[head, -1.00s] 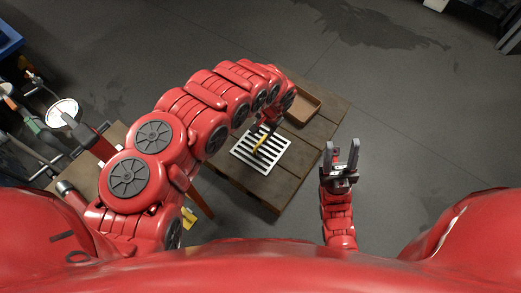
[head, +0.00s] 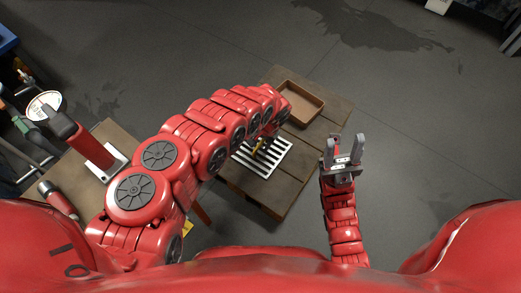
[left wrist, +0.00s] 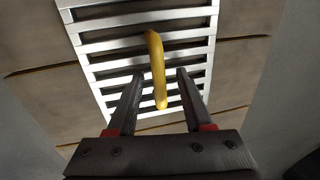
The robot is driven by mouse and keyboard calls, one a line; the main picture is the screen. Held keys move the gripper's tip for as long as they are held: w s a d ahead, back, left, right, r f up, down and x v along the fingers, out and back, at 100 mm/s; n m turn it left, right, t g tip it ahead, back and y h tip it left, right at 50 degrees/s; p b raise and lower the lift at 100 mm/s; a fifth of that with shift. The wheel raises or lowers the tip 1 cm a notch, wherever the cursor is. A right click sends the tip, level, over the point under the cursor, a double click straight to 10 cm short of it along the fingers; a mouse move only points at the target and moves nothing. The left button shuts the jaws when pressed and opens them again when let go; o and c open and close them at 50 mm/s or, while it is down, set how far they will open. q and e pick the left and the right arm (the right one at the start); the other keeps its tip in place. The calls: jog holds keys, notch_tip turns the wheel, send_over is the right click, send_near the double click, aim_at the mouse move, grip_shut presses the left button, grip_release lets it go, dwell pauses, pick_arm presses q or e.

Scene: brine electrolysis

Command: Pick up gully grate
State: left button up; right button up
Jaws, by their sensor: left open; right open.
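The gully grate (head: 270,160) is a pale slatted metal panel with a yellow handle (head: 258,148), lying on a wooden table (head: 285,194). In the left wrist view the grate (left wrist: 100,47) fills the upper middle, and the yellow handle (left wrist: 157,70) stands out from it. My left gripper (left wrist: 157,76) is open, with one finger on each side of the handle's lower end and gaps on both sides. In the head view my left arm hides most of this gripper. My right gripper (head: 343,139) is open and empty, to the right of the table.
A brown tray (head: 313,119) sits on the table behind the grate. At the left, a second table (head: 110,131) carries a red device (head: 90,147) on a white base. The grey floor (head: 430,150) to the right is clear.

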pick_arm(q)
grip_shut()
dwell(1.3)
